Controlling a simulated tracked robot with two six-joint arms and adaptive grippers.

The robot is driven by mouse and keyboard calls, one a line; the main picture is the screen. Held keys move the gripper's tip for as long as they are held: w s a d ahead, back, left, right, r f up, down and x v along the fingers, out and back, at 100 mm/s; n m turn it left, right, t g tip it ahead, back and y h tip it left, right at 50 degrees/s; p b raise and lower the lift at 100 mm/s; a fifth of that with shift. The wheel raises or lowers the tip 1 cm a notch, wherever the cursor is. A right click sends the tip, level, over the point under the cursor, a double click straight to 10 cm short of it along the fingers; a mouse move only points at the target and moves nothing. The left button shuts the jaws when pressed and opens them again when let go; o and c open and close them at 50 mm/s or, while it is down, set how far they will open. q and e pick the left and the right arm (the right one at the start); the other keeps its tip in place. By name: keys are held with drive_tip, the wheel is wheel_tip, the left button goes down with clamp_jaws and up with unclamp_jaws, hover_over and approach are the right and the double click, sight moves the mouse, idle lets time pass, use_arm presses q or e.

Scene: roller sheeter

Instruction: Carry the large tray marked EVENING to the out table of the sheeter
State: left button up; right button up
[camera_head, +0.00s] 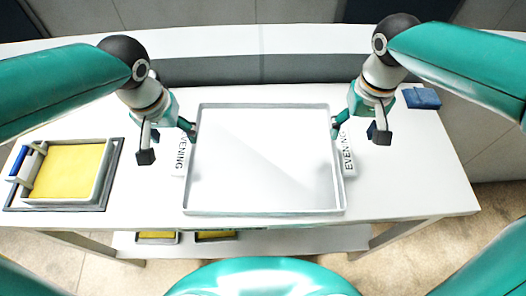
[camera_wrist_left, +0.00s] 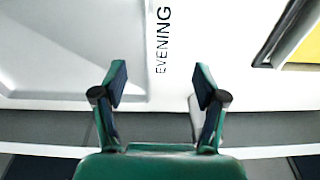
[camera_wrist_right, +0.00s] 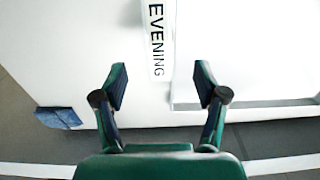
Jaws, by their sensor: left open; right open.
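The large white tray (camera_head: 265,210) lies flat on the white table, with a raised rim. An EVENING label (camera_head: 181,155) runs along its left side and another EVENING label (camera_head: 348,153) along its right side. My left gripper (camera_head: 168,144) is open by the left side, its fingers spread either side of the label's line; in the left wrist view the label (camera_wrist_left: 162,40) lies ahead between the fingertips. My right gripper (camera_head: 358,132) is open by the right side; in the right wrist view the label (camera_wrist_right: 156,40) lies between its fingertips. Neither gripper visibly holds the tray.
A smaller grey tray with a yellow sheet (camera_head: 68,172) and a blue-handled tool (camera_head: 19,162) sits at the table's left end. A folded blue cloth (camera_head: 421,97) lies at the back right. Yellow-topped trays (camera_head: 216,235) are on the lower shelf. The table's right front is clear.

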sight(183, 149)
use_arm(q)
drive_tip(key=f, duration=0.4)
drive_tip(key=w+f, duration=0.1)
drive_tip(key=f, duration=0.1)
drive_tip(key=shift+f, duration=0.35)
use_arm(e)
wheel_tip(183, 149, down, 7)
drive_tip(key=shift+r, duration=0.15)
use_arm(q)
drive_tip(key=shift+c, duration=0.2)
use_arm(e)
drive_tip(key=shift+c, duration=0.2)
use_arm(q)
clamp_jaws()
use_arm(e)
clamp_jaws()
use_arm(q)
drive_tip(key=shift+r, duration=0.1)
